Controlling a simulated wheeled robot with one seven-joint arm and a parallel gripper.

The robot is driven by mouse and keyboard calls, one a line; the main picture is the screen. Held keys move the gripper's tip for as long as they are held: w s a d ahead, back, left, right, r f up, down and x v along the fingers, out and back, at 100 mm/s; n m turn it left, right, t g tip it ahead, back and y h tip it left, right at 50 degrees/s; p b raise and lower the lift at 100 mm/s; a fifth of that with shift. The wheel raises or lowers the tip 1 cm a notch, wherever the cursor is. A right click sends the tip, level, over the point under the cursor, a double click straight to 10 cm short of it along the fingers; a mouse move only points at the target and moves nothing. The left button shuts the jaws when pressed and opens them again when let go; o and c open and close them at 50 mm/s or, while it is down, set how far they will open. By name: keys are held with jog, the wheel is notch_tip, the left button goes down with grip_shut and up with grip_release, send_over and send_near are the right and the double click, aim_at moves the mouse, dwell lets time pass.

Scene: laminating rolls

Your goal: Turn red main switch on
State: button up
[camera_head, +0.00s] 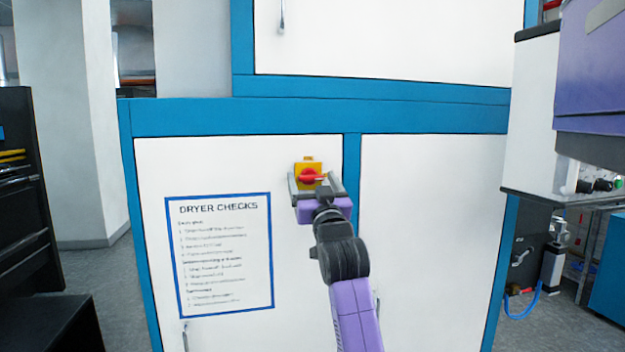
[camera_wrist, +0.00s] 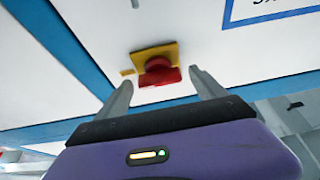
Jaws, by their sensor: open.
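The red main switch (camera_head: 309,176) is a red knob on a yellow plate (camera_head: 308,164), mounted on the white panel of a blue-framed cabinet. In the wrist view the red knob (camera_wrist: 158,72) stands out from its yellow plate (camera_wrist: 152,54). My gripper (camera_head: 317,182) is in front of the switch, with its fingers apart. In the wrist view my gripper (camera_wrist: 162,82) is open, one finger on each side of the knob, with gaps between fingers and knob. I cannot tell whether the fingertips reach as deep as the knob. Nothing is held.
A "Dryer Checks" sheet (camera_head: 220,255) is on the panel left of my arm. A dark rack (camera_head: 40,230) stands at the far left. A purple and white machine (camera_head: 560,110) juts out at the right. Bare floor (camera_head: 98,270) shows at the left.

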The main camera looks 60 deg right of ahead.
jog(key=c, duration=1.4)
jog(key=shift+o, duration=0.2)
